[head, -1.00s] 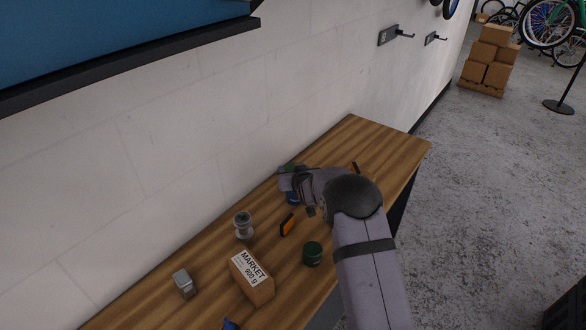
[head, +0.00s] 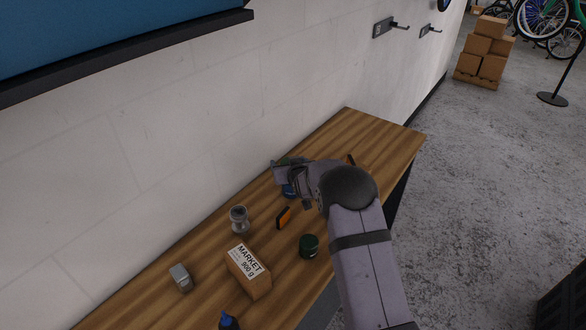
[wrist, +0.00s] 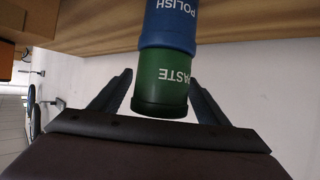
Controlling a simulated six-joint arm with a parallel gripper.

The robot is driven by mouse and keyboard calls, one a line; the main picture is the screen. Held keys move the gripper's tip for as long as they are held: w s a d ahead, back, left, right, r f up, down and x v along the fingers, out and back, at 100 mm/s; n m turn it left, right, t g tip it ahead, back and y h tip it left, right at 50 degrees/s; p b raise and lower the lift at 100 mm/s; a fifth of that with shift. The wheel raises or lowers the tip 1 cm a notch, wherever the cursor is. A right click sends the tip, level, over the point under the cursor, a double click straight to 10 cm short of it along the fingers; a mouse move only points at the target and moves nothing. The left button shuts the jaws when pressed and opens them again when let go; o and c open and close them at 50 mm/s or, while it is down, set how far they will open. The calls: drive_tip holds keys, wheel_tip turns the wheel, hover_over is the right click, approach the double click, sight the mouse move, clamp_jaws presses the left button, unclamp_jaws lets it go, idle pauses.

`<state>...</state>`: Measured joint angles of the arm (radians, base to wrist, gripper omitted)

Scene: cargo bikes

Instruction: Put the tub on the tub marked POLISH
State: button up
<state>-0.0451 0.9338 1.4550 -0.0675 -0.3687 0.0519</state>
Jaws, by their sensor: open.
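In the wrist view, which is upside down, a green tub (wrist: 160,85) marked PASTE stands on the blue tub (wrist: 170,25) marked POLISH. They look touching and lined up. My gripper (wrist: 161,77) is open, with one finger on each side of the green tub and a gap showing at both sides. In the head view my gripper (head: 284,176) is over the far part of the bench and mostly hides the stack. A bit of the blue tub (head: 289,191) shows below it.
The wall runs close behind. The bench's far end is clear.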

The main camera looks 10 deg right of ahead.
drive_tip(key=b+v, duration=0.4)
drive_tip(key=v, duration=0.7)
drive_tip(key=shift+s+b, duration=0.3)
drive_tip(key=shift+s, duration=0.1)
drive_tip(key=shift+d+r, duration=0.15)
drive_tip(key=shift+r, duration=0.05)
drive_tip(key=s+d+r+g+p, duration=0.1)
drive_tip(key=s+g+p, duration=0.5)
drive_tip(key=s, duration=1.3)
drive_tip(key=s+d+r+g+p, duration=0.2)
drive_tip(key=s+p, duration=0.7)
drive_tip(key=s, duration=1.1)
drive_tip(key=r+g, duration=0.2)
drive_tip(key=g, duration=0.2)
drive_tip(key=shift+m+g+h, duration=0.4)
